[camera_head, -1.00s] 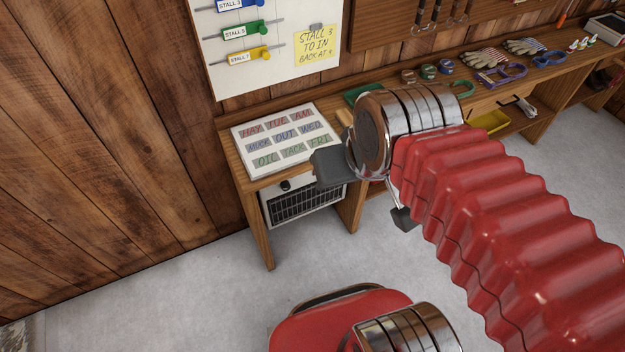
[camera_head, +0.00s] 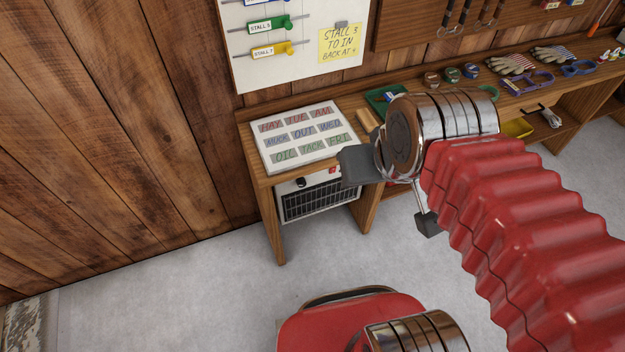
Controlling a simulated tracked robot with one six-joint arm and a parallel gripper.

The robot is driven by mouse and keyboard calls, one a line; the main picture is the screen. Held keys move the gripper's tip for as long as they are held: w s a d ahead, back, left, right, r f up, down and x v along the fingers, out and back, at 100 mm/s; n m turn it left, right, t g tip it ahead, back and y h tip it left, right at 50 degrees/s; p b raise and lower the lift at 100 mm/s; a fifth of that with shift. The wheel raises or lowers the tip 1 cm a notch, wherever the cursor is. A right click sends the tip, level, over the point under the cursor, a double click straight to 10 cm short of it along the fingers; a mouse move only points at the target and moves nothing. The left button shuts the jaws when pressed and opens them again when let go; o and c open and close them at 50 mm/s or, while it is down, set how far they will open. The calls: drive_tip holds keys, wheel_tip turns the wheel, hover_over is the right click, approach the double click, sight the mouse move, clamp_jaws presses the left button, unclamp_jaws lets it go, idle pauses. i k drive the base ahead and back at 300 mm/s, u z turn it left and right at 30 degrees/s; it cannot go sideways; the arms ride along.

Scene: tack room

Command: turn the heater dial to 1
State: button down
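The heater (camera_head: 312,203) is a pale box with a black grille, standing in the left bay under the bench. Its black dial (camera_head: 300,183) shows at the upper left of its front, just below the bench top. Its markings and pointer are too small to read. A small red part (camera_head: 332,170) shows at the heater's upper right. My gripper (camera_head: 394,195) is to the right of the heater in the picture, apart from the dial. Its two dark fingers are spread, with nothing seen between them. One finger partly covers the heater's right side.
The bench (camera_head: 258,178) overhangs the heater, with a leg on each side. A word board (camera_head: 300,137) lies on top. Tapes, gloves and a green tray (camera_head: 382,97) sit further right. The grey floor (camera_head: 190,290) in front is clear.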

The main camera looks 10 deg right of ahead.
sight(301, 182)
drive_tip(key=k, duration=1.3)
drive_tip(key=u, duration=0.25)
drive_tip(key=i, duration=0.75)
drive_tip(key=u, duration=0.85)
drive_tip(key=i, duration=0.6)
drive_tip(key=u, duration=0.3)
